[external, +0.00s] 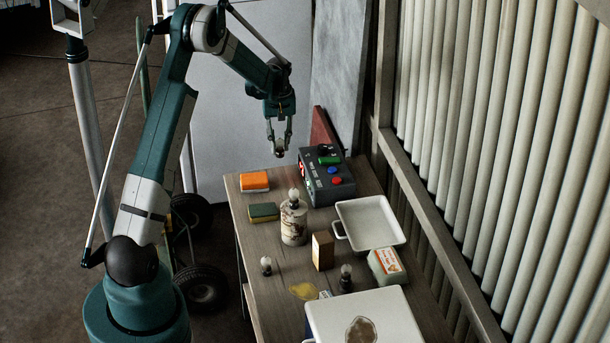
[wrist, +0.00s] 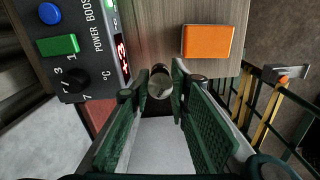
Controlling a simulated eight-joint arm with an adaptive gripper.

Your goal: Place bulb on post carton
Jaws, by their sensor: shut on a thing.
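My gripper (external: 279,150) is high beyond the far left end of the bench, pointing down. Its fingers are shut on a small round, glassy thing, which appears to be a bulb (wrist: 159,82), between the fingertips in the wrist view. A small brown carton (external: 322,250) stands upright mid-bench, well away from my gripper; it looks like the post carton, but no label is legible. Other bulbs are on the bench: one on top of a patterned jar (external: 293,222), one at the left edge (external: 266,265) and one right of the carton (external: 346,277).
A dark control box (external: 327,180) with buttons stands near my gripper, with an orange block (external: 254,182) and a green-yellow sponge (external: 263,212) to its left. A white tray (external: 370,222), a white-orange pack (external: 387,266) and a large white box (external: 390,318) crowd the right side.

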